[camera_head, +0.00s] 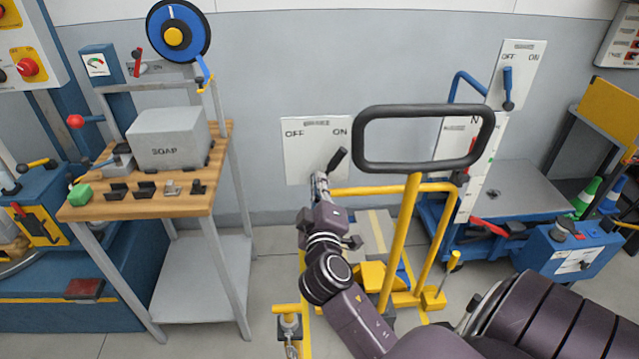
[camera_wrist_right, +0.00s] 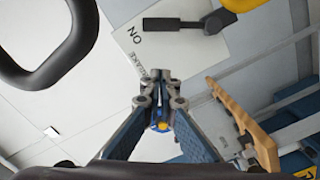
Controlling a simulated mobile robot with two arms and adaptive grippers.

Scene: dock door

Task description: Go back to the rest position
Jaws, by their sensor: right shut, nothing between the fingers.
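My right gripper (camera_head: 319,182) is in front of the wall panel with OFF and ON marks (camera_head: 300,150). Its fingers are shut and empty, and their tips (camera_wrist_right: 160,80) meet in the right wrist view. The panel's black lever (camera_head: 337,160) slants up to the right, towards ON. In the right wrist view the lever (camera_wrist_right: 175,24) lies beyond the fingertips, with a visible gap between them. My right forearm rises from the bottom of the head view. My left gripper is not in view.
A yellow trolley with a black loop handle (camera_head: 364,140) stands just right of my right arm; the handle also shows close in the right wrist view (camera_wrist_right: 50,75).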

